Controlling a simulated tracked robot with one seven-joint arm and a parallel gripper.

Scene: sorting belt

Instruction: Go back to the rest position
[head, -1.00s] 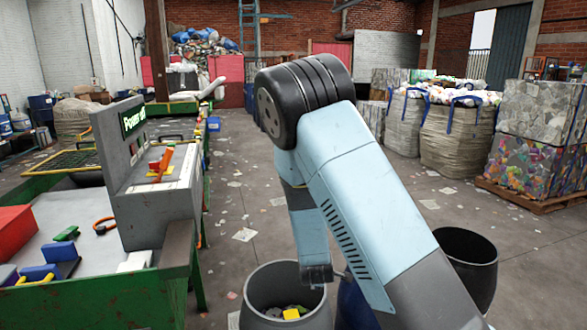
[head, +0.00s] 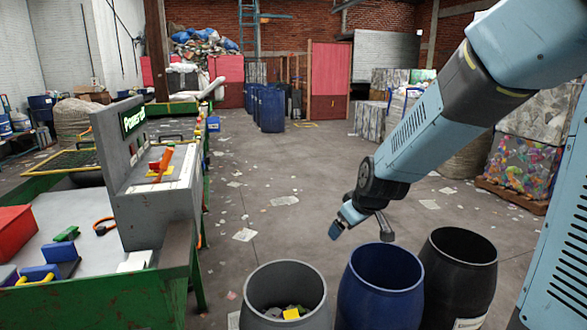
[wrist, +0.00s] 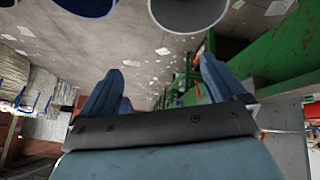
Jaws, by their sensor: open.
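My gripper (head: 362,226) hangs in the air at the right of the head view, above and behind the blue barrel, with no object seen in it. In the wrist view its two blue fingers (wrist: 160,85) stand wide apart with nothing between them. My arm comes in from the upper right of the head view and slopes down to the gripper.
A grey barrel (head: 283,278) holding small coloured pieces, a blue barrel (head: 381,300) and a black barrel (head: 458,285) stand in front. The green-framed sorting belt (head: 95,300) with a control box (head: 150,195) is at left.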

